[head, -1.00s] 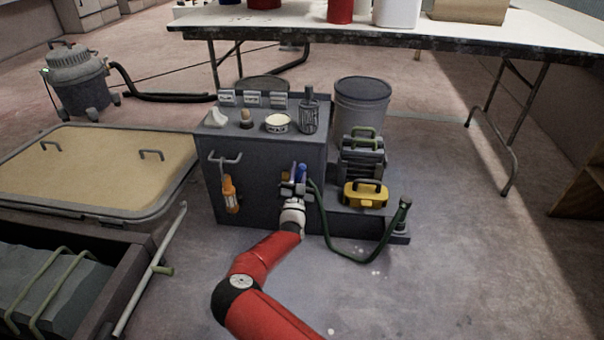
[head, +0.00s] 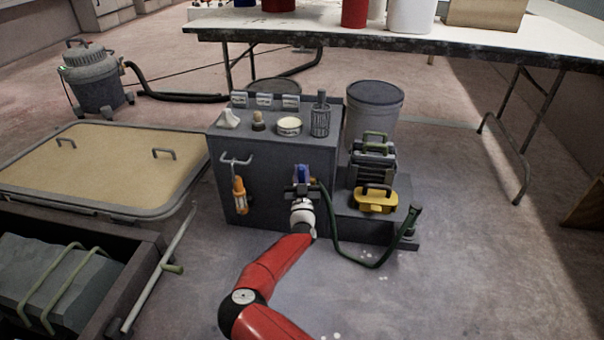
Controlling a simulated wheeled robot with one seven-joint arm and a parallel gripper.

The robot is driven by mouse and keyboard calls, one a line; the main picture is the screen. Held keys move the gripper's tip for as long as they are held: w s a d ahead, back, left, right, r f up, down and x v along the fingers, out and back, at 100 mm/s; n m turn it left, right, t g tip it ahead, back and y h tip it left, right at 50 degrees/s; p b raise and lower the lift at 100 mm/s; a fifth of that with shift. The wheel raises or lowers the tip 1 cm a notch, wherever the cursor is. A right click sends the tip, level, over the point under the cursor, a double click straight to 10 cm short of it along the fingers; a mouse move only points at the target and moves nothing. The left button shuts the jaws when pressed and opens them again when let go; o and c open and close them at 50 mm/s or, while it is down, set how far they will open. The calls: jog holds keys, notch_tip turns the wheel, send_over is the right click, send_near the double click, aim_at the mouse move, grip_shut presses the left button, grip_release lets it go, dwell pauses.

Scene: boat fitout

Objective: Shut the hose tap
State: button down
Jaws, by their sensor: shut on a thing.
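The hose tap is on the front of a grey cabinet (head: 262,200), and a blue part, its handle (head: 302,172), shows upright just above my jaws. My gripper (head: 301,186) is at the tap, shut on the blue handle. The jaws and wrist hide the tap's body and most of the grip. A dark green hose (head: 345,250) starts beside my gripper, loops down near the floor and rises to an end at the right of the cabinet.
An orange-handled tool (head: 239,194) hangs left on the cabinet front below a hook. Small items stand on the cabinet top. A yellow case (head: 374,199) sits on the low step at right, before a grey bin (head: 373,110). Floor in front is clear at right.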

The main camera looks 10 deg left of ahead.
aim_at(302, 181)
jog(key=shift+a, duration=0.1)
jog(key=c, duration=1.3)
grip_release()
jog(key=shift+s, duration=0.1)
jog(key=v, duration=0.7)
jog(key=shift+s+f+p, duration=0.25)
jog(key=shift+p, duration=0.05)
jog(key=shift+r, duration=0.1)
